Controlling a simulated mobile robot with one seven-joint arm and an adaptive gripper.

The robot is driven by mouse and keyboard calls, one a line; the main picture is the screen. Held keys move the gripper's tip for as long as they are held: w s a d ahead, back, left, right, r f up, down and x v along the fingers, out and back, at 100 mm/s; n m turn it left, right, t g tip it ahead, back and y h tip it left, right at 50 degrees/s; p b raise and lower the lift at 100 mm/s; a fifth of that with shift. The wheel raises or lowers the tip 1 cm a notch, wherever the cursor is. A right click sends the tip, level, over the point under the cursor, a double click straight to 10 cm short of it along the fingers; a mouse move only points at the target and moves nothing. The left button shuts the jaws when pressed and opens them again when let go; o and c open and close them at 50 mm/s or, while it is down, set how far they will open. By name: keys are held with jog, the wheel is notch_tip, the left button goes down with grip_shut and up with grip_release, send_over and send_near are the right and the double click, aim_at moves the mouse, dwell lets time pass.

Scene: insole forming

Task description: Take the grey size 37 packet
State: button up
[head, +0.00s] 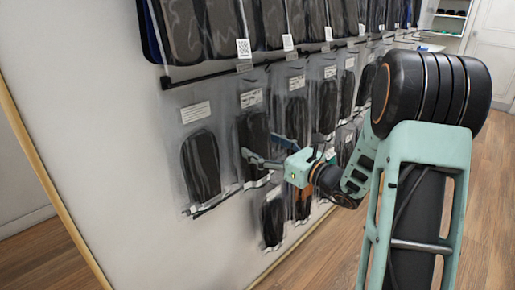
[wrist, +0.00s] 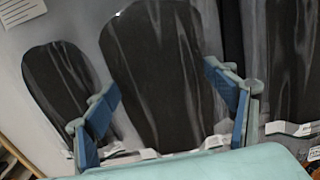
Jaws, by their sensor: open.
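Clear packets with dark grey or black insoles hang in rows on the wall. Their size labels are too small to read, so I cannot tell which one is size 37. My gripper (head: 268,149) is open in front of the second packet from the left (head: 252,130) in the middle row. In the wrist view my gripper (wrist: 162,88) has its blue fingers spread on either side of a large dark insole packet (wrist: 155,60). Nothing is held. Whether the fingers touch the packet cannot be told. The gripper body hides the packet's lower edge.
A leftmost packet (head: 200,160) hangs beside it, and it also shows in the wrist view (wrist: 62,85). Lower packets (head: 272,222) hang beneath my gripper. Wooden floor (head: 325,255) is open at right.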

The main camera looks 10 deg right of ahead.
jog(key=c, duration=1.3)
jog(key=shift+r, duration=0.1)
